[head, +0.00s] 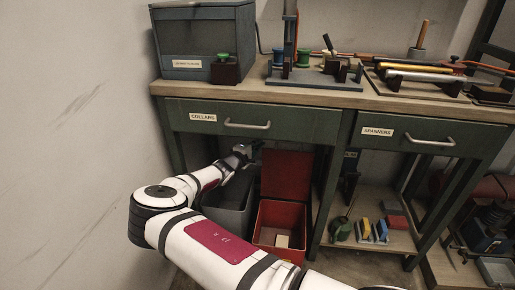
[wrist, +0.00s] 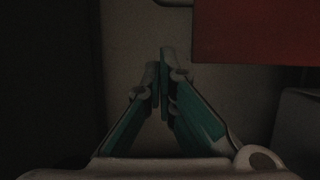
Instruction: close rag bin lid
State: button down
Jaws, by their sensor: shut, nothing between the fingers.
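The red bin (head: 257,238) stands on the floor under the bench in the head view, with a pale block (head: 282,241) inside it. Its red lid (head: 286,172) is raised upright at the back. My gripper (head: 256,147) is beside the lid's upper left, below the collars drawer. In the wrist view my gripper's fingertips (wrist: 163,62) are together and hold nothing. A red panel, apparently the lid (wrist: 255,35), fills the upper right there. I cannot tell whether the gripper touches the lid.
A grey bin (head: 232,222) stands left of the red bin, partly behind my arm. The collars drawer (head: 250,124) and bench top (head: 300,97) are above. A bench leg (head: 321,205) and a low shelf with coloured blocks (head: 375,232) lie to the right. A wall (head: 70,130) is at left.

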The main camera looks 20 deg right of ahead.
jog(key=r+b+x, duration=0.1)
jog(key=b+x, duration=0.1)
jog(key=x, duration=0.4)
jog(key=s, duration=0.1)
jog(key=s+b, duration=0.2)
jog(key=shift+s+f, duration=0.35)
